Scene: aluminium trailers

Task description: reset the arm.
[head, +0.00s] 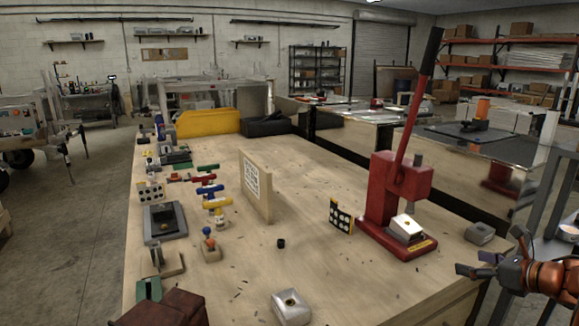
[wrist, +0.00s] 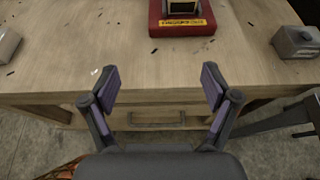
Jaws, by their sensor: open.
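My gripper (head: 474,262) is at the lower right in the head view, just off the right edge of the wooden workbench. In the wrist view my gripper (wrist: 158,90) has its two fingers spread wide, with nothing between them. It faces the bench edge and a drawer handle (wrist: 156,120). The red arbor press (head: 385,195) stands on the bench, to the left of my gripper in the head view. Its red base (wrist: 181,20) shows at the top of the wrist view, beyond the fingertips.
An upright wooden panel (head: 256,185) stands mid-bench. Coloured valves (head: 209,190) and small fixtures line the left side.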

